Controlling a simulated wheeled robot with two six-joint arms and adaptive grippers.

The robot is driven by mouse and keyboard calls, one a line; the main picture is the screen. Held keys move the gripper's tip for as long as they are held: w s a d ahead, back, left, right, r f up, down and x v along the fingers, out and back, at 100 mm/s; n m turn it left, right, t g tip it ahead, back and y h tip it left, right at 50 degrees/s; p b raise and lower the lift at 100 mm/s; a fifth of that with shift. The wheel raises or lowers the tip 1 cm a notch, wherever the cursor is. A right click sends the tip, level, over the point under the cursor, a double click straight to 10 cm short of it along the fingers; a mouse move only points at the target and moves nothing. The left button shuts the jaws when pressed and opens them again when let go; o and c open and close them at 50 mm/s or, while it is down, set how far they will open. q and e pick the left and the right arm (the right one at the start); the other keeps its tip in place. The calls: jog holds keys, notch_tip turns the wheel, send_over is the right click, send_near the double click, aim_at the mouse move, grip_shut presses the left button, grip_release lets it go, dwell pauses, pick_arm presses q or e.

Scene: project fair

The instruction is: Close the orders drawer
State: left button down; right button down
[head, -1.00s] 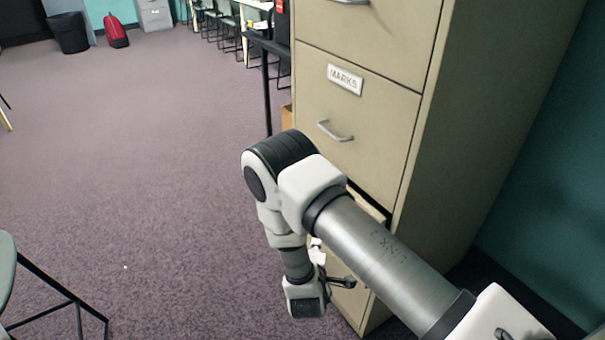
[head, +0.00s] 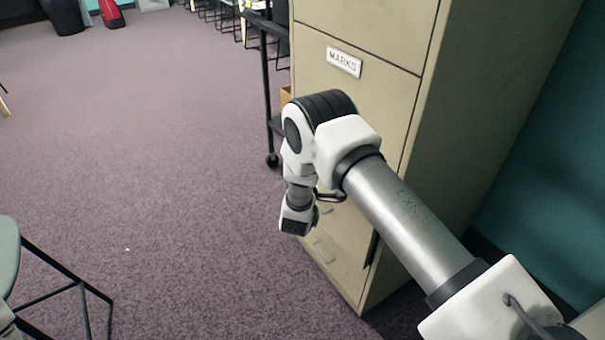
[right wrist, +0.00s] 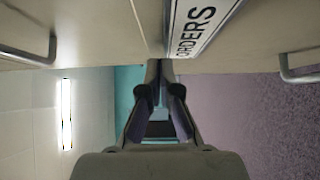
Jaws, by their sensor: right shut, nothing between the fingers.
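The beige filing cabinet (head: 450,150) stands right of centre in the head view. The drawer labelled MARKS (head: 343,62) is in its upper part. The orders drawer is below it, largely hidden by my right arm; a dark gap at its right edge suggests it stands slightly out. In the right wrist view, turned sideways, the ORDERS label (right wrist: 200,27) is on the drawer front, with a handle (right wrist: 303,68) to its right. My right gripper (right wrist: 157,68) is shut and empty, its tips at the front beside the label; I cannot tell whether they touch. My left gripper is out of view.
A black wheeled stand (head: 266,90) is behind the cabinet's left side. A chair (head: 45,270) is at the lower left. The carpet (head: 160,150) between is clear.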

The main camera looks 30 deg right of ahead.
jog(key=shift+d, duration=0.5)
jog(key=d, duration=0.3)
jog(key=shift+w+d+r, duration=0.2)
jog(key=shift+d, duration=0.2)
